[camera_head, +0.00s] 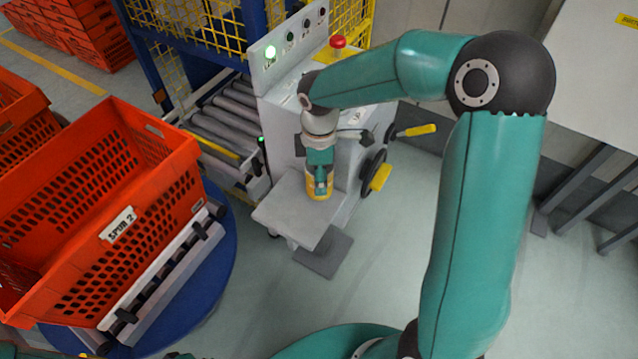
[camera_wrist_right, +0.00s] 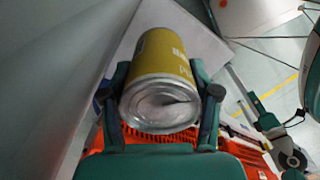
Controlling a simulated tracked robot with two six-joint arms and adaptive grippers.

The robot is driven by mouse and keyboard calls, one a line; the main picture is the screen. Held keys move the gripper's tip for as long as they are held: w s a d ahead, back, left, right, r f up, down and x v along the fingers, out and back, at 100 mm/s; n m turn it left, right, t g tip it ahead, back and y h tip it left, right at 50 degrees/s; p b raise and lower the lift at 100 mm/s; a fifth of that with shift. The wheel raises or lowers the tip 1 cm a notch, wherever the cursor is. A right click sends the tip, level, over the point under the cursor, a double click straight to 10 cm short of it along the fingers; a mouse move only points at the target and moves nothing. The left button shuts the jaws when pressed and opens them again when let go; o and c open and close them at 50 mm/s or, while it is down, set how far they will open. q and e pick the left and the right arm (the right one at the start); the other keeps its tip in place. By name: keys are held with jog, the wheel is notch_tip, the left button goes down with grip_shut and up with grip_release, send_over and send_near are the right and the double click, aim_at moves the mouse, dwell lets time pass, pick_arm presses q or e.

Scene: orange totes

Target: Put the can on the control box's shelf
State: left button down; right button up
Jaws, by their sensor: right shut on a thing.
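The can (camera_wrist_right: 162,75) is yellow with a silver end. It sits between the two fingers of my right gripper (camera_wrist_right: 160,115) in the right wrist view, and the fingers are shut on it. In the head view the right gripper (camera_head: 320,182) points down over the small grey shelf (camera_head: 283,212) of the control box (camera_head: 285,95). The yellow can (camera_head: 320,190) shows below the gripper, over the shelf's right part. I cannot tell whether its base touches the shelf. My left gripper is not in view.
An orange tote (camera_head: 60,220) marked SPUR 2 stands at the left on a blue round base (camera_head: 222,262). A roller conveyor (camera_head: 225,125) runs behind the shelf. The box has a red button (camera_head: 337,42) on top and a handwheel (camera_head: 374,170) at its right. The shelf's left part is clear.

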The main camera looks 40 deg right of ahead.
jog(key=shift+f, duration=1.9)
jog(key=shift+f, duration=0.2)
jog(key=o, duration=1.2)
jog(key=shift+r, duration=0.1)
jog(key=shift+c, duration=0.2)
jog(key=shift+r, duration=0.1)
notch_tip(320, 180, up, 12)
jog(key=shift+r, duration=0.1)
jog(key=shift+s, duration=0.1)
